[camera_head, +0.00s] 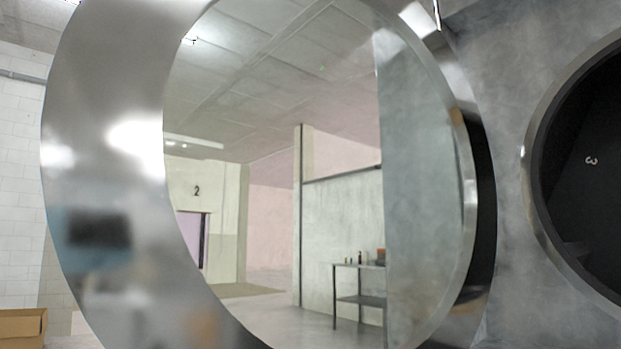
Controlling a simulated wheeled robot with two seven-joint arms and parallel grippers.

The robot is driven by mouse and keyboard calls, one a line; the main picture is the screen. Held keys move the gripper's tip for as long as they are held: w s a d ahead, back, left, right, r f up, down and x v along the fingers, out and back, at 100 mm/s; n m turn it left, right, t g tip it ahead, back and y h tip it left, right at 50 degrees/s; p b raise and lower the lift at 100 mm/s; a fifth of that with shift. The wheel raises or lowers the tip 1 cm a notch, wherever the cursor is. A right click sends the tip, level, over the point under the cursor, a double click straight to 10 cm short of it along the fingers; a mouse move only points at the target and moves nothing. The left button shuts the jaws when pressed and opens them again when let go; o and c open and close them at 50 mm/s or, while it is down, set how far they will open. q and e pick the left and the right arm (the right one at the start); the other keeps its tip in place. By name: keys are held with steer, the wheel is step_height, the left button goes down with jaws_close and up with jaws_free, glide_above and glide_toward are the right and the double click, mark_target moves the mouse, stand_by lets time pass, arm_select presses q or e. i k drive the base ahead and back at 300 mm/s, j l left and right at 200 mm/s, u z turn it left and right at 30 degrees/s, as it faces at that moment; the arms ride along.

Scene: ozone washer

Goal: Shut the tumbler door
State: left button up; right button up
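The tumbler door (100,120) is a large round door with a wide shiny metal ring around a clear glass pane. It stands open, swung out from the grey metal front (505,90), and fills the left and middle of the head view. Its right side is close to the machine front. The dark round tumbler opening (585,200) with a metal rim is at the right edge, uncovered and partly cut off by the frame. Neither of my grippers is in view.
A room shows in the door's glass, with a table (358,299) holding small bottles and a wall marked 2; I cannot tell how much is reflection. A cardboard box (22,328) is at the lower left, by a white brick wall (20,150).

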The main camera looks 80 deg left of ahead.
mark_target(125, 259)
steer(key=k+j, duration=0.55)
steer(key=j, duration=0.25)
steer(key=k+j, duration=0.3)
steer(key=j, duration=0.15)
steer(key=k+j, duration=0.25)
steer(key=j, duration=0.7)
steer(key=i+j, duration=0.15)
steer(key=j, duration=0.95)
steer(key=i+u, duration=0.05)
